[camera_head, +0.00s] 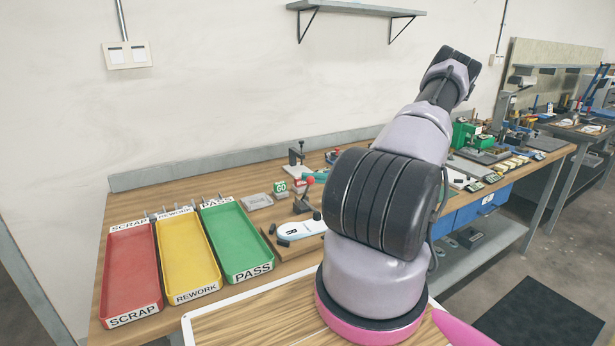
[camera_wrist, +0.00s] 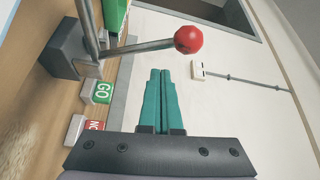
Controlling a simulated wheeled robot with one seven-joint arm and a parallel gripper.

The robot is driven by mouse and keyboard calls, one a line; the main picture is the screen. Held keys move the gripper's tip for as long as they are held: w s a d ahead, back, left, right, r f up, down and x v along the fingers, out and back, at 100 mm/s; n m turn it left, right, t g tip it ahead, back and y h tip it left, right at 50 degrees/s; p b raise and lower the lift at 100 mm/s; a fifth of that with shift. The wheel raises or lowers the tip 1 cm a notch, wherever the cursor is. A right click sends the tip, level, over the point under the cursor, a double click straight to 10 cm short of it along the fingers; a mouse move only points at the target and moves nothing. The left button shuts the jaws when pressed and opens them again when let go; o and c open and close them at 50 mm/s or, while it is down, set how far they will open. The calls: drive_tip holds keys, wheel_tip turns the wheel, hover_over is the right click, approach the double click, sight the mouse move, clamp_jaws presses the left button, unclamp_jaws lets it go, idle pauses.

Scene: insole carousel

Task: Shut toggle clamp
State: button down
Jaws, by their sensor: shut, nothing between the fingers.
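The toggle clamp shows in the head view as a dark body (camera_head: 303,204) with a red ball knob (camera_head: 308,180) on an upright lever. In the wrist view the knob (camera_wrist: 188,39) sits at the end of a metal rod (camera_wrist: 140,47), with a dark block (camera_wrist: 66,50) at the clamp's foot. My gripper (camera_wrist: 160,72) has teal fingers, shut together and empty. Its tips are close to the knob in the picture; a gap shows, and contact is not visible. In the head view my teal fingers (camera_head: 316,175) show beside the knob, with the rest hidden behind my arm.
A white insole (camera_head: 300,229) lies in front of the clamp. Red (camera_head: 130,270), yellow (camera_head: 186,255) and green (camera_head: 237,240) trays are at left. More fixtures stand at right.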

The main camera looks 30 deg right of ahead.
drive_tip(key=shift+s+f+n+y, duration=0.25)
drive_tip(key=shift+s+n+y, duration=0.15)
drive_tip(key=shift+s+n, duration=0.35)
drive_tip(key=shift+s+f+n+y, duration=0.2)
drive_tip(key=shift+s+n+y, duration=0.2)
drive_tip(key=shift+s+n, duration=0.3)
drive_tip(key=shift+d, duration=0.1)
wheel_tip(320, 180, up, 10)
